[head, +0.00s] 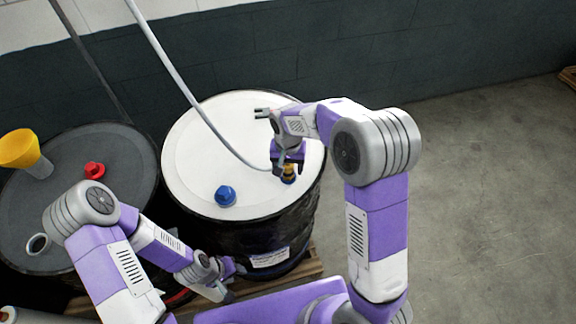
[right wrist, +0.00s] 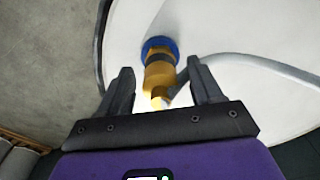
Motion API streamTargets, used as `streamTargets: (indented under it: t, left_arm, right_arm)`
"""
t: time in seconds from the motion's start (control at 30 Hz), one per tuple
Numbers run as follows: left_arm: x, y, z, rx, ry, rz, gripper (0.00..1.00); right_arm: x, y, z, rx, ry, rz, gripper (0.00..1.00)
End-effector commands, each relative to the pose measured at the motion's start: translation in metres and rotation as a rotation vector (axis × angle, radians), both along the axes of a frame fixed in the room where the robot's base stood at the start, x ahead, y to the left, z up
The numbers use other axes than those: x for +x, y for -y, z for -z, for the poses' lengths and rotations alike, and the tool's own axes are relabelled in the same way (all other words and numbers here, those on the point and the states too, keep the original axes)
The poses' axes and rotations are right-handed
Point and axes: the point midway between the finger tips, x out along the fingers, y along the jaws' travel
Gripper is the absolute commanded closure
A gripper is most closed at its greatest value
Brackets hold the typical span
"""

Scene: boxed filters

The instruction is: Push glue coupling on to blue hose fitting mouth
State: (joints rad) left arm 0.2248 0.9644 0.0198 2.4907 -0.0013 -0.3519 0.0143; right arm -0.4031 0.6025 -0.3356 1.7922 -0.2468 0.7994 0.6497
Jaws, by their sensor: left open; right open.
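The glue coupling (right wrist: 158,76) is a gold-yellow piece with a dark band and a grey hose (right wrist: 255,67) joined to it. It meets the blue hose fitting (right wrist: 160,44) on the white drum lid; I cannot tell how far on it sits. In the head view the coupling (head: 289,172) shows just below my right gripper (head: 288,160). In the right wrist view my right gripper (right wrist: 160,74) is open, with one finger on each side of the coupling and a gap on the left. My left gripper (head: 233,281) is open and empty, low in front of the drum.
A second blue fitting (head: 225,195) stands on the white drum lid (head: 205,140). A dark drum (head: 70,210) to the left carries a red cap (head: 94,170) and a yellow funnel (head: 20,149). The grey hose rises to the upper left.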

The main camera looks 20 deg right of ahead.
Motion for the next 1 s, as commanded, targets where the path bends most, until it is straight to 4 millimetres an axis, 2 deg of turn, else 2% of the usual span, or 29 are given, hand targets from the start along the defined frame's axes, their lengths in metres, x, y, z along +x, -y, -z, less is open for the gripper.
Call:
streamTargets:
  t: [0.3,0.43,0.6,1.0]
  left_arm:
    - [0.0,0.0,-0.001,0.0,0.0,0.0,0.57]
    - [0.0,0.0,-0.001,0.0,0.0,0.0,0.57]
    - [0.0,0.0,-0.001,0.0,0.0,0.0,0.57]
    - [0.0,0.0,-0.001,0.0,0.0,0.0,0.57]
  right_arm:
    - [-0.001,-0.001,-0.052,0.002,0.006,0.0,0.35]
    - [-0.001,-0.001,-0.066,0.001,0.005,-0.001,0.35]
    - [-0.002,-0.001,-0.073,0.001,0.003,0.0,0.35]
    - [-0.002,-0.001,-0.072,0.0,0.002,0.0,0.35]
